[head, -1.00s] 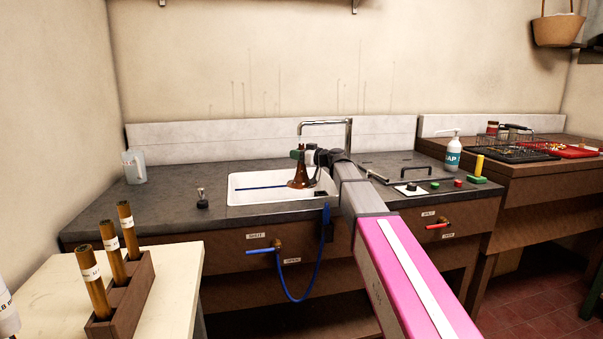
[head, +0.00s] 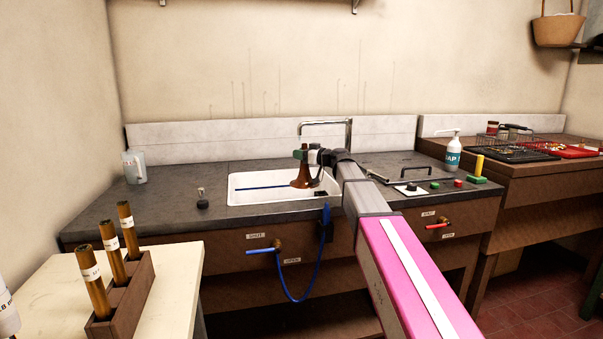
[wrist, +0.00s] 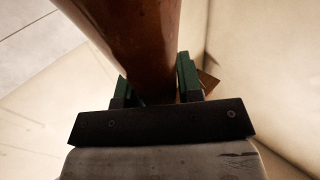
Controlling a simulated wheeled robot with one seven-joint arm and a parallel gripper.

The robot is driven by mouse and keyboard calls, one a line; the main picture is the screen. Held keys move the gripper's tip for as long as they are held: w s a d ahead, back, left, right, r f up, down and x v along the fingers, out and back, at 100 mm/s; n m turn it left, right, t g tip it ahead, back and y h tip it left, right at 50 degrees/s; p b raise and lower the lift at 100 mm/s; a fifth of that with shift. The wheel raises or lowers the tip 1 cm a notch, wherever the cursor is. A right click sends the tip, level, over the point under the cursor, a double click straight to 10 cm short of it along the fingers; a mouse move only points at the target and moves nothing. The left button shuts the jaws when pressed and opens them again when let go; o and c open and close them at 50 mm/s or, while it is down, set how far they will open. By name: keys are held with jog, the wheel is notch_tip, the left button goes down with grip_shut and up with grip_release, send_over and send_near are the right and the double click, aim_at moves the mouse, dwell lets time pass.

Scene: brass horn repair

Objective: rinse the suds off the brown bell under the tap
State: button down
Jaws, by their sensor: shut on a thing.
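The brown bell (head: 302,177) is upright, flared end down, over the white sink (head: 240,198) and below the spout of the tap (head: 325,123). My gripper (head: 303,155) is shut on the bell near its narrow upper end. In the wrist view the bell (wrist: 135,40) passes between the green finger pads of my gripper (wrist: 155,85). A pale streak shows between spout and bell top. I cannot make out suds on the bell at this size.
A blue lever (head: 260,250) and a red lever (head: 438,225) are on the cabinet front. A jug (head: 134,167) stands on the counter at left, a soap bottle (head: 453,152) at right. A rack of brown tubes (head: 125,295) stands on the near table.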

jog(key=s+d, duration=0.4)
jog(key=s, duration=0.2)
jog(key=shift+s, duration=0.3)
dwell(0.4)
jog(key=shift+s, duration=0.1)
dwell(1.1)
jog(key=s+d+r, duration=0.2)
jog(key=s+r, duration=0.2)
jog(key=shift+d, duration=0.3)
dwell(0.6)
